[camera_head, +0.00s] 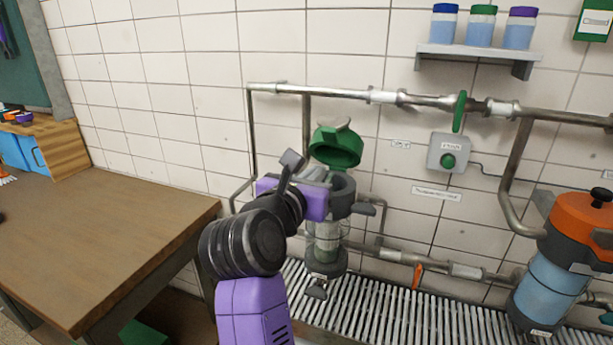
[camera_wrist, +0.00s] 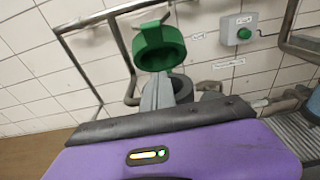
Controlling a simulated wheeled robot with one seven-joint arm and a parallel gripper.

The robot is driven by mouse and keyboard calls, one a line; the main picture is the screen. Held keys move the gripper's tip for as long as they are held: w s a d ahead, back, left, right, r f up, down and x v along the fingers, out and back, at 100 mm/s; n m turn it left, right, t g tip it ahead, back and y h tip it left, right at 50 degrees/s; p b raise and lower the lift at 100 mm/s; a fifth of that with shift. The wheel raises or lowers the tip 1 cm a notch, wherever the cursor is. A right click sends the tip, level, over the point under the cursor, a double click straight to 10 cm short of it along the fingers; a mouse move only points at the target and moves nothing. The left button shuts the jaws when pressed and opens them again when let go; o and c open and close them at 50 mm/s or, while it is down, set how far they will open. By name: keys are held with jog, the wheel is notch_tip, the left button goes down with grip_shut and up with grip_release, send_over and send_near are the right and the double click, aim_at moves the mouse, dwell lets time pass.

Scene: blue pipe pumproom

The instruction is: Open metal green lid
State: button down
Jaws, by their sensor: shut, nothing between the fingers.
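The green lid (camera_head: 337,146) stands tipped up above the grey metal vessel (camera_head: 340,192), with its hollow underside facing outward. It also shows in the wrist view (camera_wrist: 159,46), just beyond my fingers. The vessel's dark round mouth shows below the lid, and its clear lower body hangs over the grating. My gripper (camera_head: 322,176) is at the vessel's upper left rim, just under the lid. In the wrist view the fingers (camera_wrist: 158,92) are together with nothing between them. I cannot tell whether the fingertips touch the lid or the rim.
A wooden table (camera_head: 110,235) fills the left. Metal pipes with a green valve wheel (camera_head: 460,111) run along the tiled wall above. A grey box with a green button (camera_head: 447,160) is right of the lid. An orange-topped blue tank (camera_head: 557,275) stands at right over the grating (camera_head: 430,318).

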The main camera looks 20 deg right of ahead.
aim_at(337, 137)
jog(key=w+d+r+p, duration=0.1)
jog(key=w+d+r, duration=0.1)
jog(key=w+d, duration=0.1)
jog(key=shift+w+d+p, duration=0.15)
jog(key=shift+w+p, duration=0.2)
jog(key=shift+w, duration=0.45)
jog(key=shift+r, duration=0.1)
